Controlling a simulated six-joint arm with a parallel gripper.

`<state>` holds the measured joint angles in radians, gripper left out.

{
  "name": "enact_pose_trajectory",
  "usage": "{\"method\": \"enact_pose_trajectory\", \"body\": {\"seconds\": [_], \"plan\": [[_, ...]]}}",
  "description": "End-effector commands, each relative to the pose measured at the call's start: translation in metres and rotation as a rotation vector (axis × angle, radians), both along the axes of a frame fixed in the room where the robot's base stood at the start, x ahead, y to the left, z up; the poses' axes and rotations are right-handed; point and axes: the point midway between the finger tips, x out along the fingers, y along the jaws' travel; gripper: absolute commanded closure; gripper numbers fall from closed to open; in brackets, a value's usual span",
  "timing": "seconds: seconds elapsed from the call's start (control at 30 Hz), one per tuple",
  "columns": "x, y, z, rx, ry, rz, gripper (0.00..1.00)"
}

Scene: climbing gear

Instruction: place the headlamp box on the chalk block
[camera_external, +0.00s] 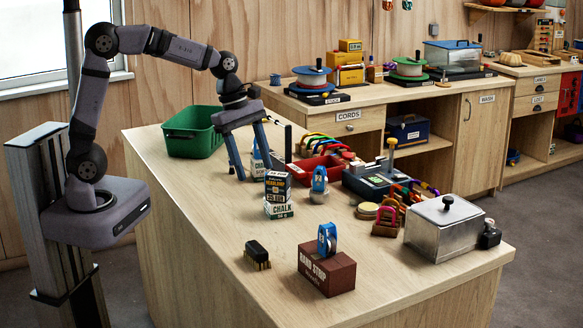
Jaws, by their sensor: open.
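The headlamp box (278,184), dark with pale and yellow lettering, stands upright on top of the chalk block (279,210), a small white and dark-green block marked CHALK. The two look stacked, with the box roughly over the block. My gripper (254,173) is open, its two blue fingers pointing down just behind and to the left of the box. The right finger's tip is close to the box's upper edge; I cannot tell whether they touch. Nothing is visibly held.
A blue-and-white device (319,184) stands close right of the stack. A red tray (318,168) lies behind it. A green bin (192,132) is at back left. A brush (257,254), a brown block (327,270) and a metal box (444,228) stand nearer the front. The table's left side is clear.

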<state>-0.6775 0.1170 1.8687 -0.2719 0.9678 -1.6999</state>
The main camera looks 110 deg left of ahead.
Motion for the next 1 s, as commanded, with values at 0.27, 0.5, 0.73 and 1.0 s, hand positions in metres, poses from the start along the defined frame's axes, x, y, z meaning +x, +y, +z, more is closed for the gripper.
{"method": "enact_pose_trajectory", "body": {"seconds": [0.27,0.5,0.73,1.0], "plan": [[-0.033,-0.116,-0.054,0.207,0.074,-0.998,0.46],[-0.086,-0.183,-0.092,0.332,0.087,-1.841,0.46],[-0.125,-0.209,-0.113,0.383,0.068,-2.347,0.46],[-0.136,-0.215,-0.118,0.394,0.058,-2.495,0.46]]}}
